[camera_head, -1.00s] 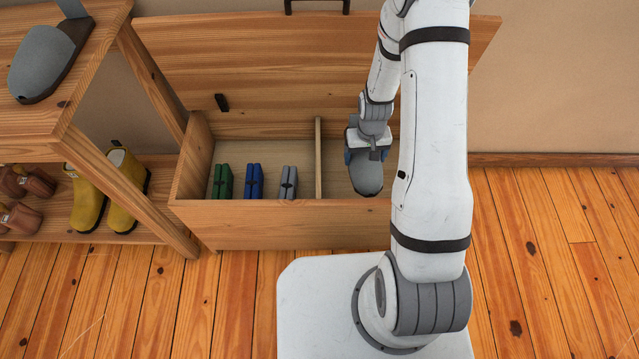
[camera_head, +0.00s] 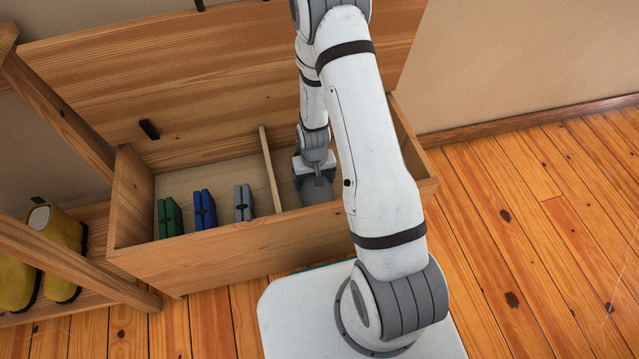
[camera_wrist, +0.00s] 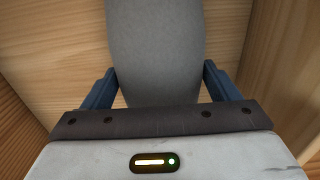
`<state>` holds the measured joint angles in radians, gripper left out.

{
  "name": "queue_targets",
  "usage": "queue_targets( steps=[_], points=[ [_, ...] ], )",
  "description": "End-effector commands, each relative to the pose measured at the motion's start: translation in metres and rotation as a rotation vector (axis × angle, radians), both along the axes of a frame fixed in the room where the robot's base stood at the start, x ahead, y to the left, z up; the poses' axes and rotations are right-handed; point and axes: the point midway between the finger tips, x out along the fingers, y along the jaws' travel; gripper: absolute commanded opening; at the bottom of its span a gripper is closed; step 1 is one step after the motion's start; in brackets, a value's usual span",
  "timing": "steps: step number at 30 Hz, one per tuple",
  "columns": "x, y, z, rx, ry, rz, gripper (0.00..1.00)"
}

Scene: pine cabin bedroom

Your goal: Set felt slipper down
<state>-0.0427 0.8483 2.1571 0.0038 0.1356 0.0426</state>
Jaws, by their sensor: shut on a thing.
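The grey felt slipper (camera_head: 317,190) is in the right compartment of the open wooden chest (camera_head: 230,246). My gripper (camera_head: 314,172) is shut on the slipper, with a blue finger on each side of it. In the wrist view the slipper (camera_wrist: 156,50) lies between the two blue fingers of my gripper (camera_wrist: 157,88) and points away from the wrist. Pale wood of the compartment shows around it. My arm hides part of the compartment, and I cannot tell whether the slipper touches the chest floor.
The left compartment holds a green item (camera_head: 170,217), a blue item (camera_head: 204,209) and a grey item (camera_head: 244,203) behind a thin divider (camera_head: 270,168). The raised lid (camera_head: 220,75) stands behind. A shoe rack with yellow boots (camera_head: 62,240) is at left. Floor at right is clear.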

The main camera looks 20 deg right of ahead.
Motion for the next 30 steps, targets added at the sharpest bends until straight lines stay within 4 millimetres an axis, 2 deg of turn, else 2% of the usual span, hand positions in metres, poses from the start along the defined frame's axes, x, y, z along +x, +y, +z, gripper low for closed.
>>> queue_targets(
  steps=[1,3,13,14,18,20,26,30],
  points=[
    [0.000,0.000,-0.013,0.000,0.002,0.001,0.57],
    [0.000,0.000,-0.019,0.000,0.000,0.001,0.57],
    [0.000,0.001,-0.020,0.000,-0.001,0.001,0.57],
    [0.000,0.001,-0.020,0.000,-0.001,0.001,0.84],
    [0.000,0.001,-0.019,0.000,-0.001,0.001,0.95],
    [0.000,0.001,-0.019,0.000,0.000,0.001,1.00],
    [0.000,0.001,-0.019,0.000,-0.001,0.002,1.00],
    [0.001,0.001,-0.009,0.000,-0.002,0.002,1.00]
  ],
)
